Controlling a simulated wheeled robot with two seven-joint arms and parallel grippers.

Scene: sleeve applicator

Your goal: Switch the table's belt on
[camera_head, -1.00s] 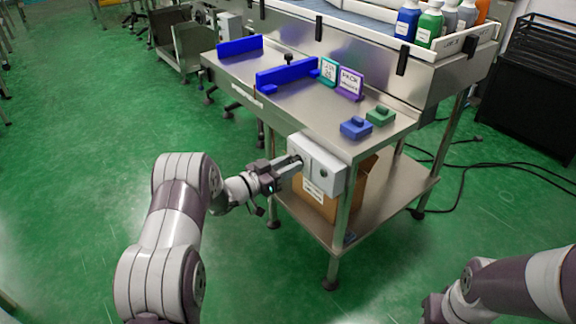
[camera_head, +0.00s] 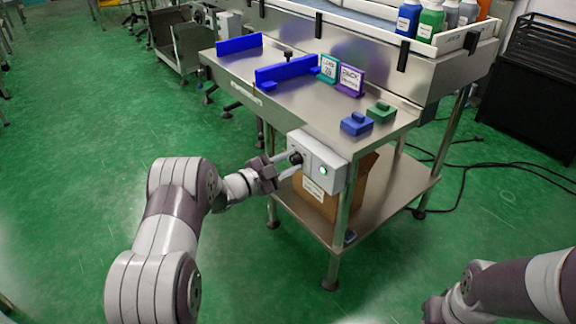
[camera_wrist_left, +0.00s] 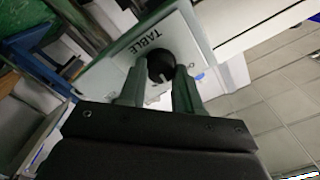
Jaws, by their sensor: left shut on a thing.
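A grey control box (camera_head: 334,178) is fixed to the front of the steel table (camera_head: 290,112). It carries a black knob (camera_head: 296,158) and a round lamp (camera_head: 323,170) that glows green. In the left wrist view the black knob (camera_wrist_left: 160,67) sits beside the printed word TABLE on the box face (camera_wrist_left: 200,45). My left gripper (camera_head: 290,162) is at the box with its fingers shut on the knob; the fingers (camera_wrist_left: 160,85) stand on either side of it in the wrist view. My right arm shows at the lower right, but its gripper jaws do not show.
Blue guides (camera_head: 287,71), small signs (camera_head: 350,79), a blue block (camera_head: 356,124) and a green block (camera_head: 381,112) are on the tabletop. A cardboard box (camera_head: 322,192) is on the lower shelf. Black cables (camera_head: 462,172) lie on the floor at right.

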